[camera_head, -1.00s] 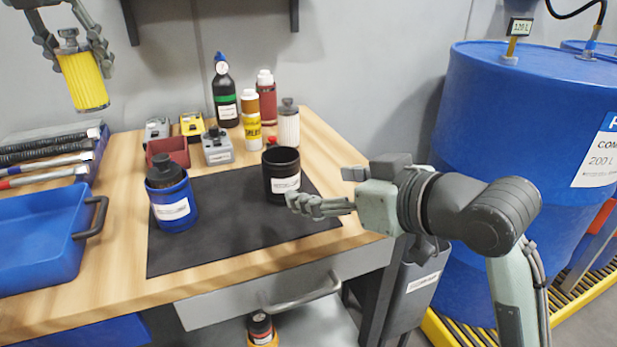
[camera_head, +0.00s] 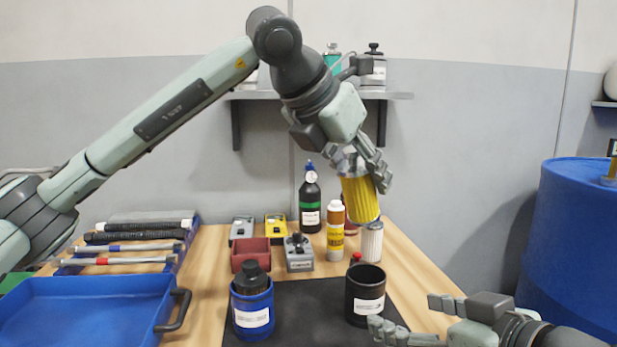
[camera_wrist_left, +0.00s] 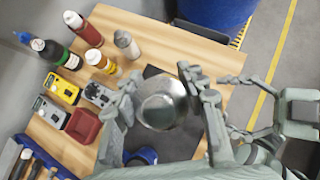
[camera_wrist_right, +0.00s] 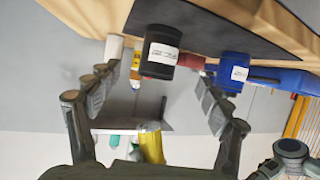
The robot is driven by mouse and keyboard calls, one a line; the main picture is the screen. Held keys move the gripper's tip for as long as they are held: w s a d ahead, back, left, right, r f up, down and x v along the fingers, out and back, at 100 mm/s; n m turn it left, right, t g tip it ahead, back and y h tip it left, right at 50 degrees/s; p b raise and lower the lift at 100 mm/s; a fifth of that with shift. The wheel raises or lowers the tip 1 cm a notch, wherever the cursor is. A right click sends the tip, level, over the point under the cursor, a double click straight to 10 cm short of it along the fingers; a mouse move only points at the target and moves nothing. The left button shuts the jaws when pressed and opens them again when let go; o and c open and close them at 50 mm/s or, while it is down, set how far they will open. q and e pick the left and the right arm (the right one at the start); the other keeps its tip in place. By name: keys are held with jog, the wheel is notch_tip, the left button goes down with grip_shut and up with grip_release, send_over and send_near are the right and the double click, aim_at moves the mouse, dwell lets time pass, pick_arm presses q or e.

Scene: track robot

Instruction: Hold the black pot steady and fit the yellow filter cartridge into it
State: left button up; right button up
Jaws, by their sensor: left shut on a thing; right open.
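The black pot (camera_head: 365,308) stands upright on the dark mat, its open top showing and its white label facing me. My left gripper (camera_head: 362,172) is shut on the upper end of the yellow filter cartridge (camera_head: 360,200), held slightly tilted, well above the pot's height. In the left wrist view the cartridge's round metal end (camera_wrist_left: 160,105) sits between the fingers and its yellow body is hidden. My right gripper (camera_head: 405,314) is open at the pot's front right. In the right wrist view the pot (camera_wrist_right: 163,52) shows beyond and between the spread fingers, apparently untouched.
A blue container with a black-capped thing (camera_head: 252,305) stands left of the pot. A blue tray (camera_head: 85,310) is left; a wall shelf (camera_head: 330,95) hangs behind.

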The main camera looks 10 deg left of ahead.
aim_at(364, 297)
jog(key=x, duration=1.2)
jog(key=shift+a+r, duration=0.1)
jog(key=c, duration=1.4)
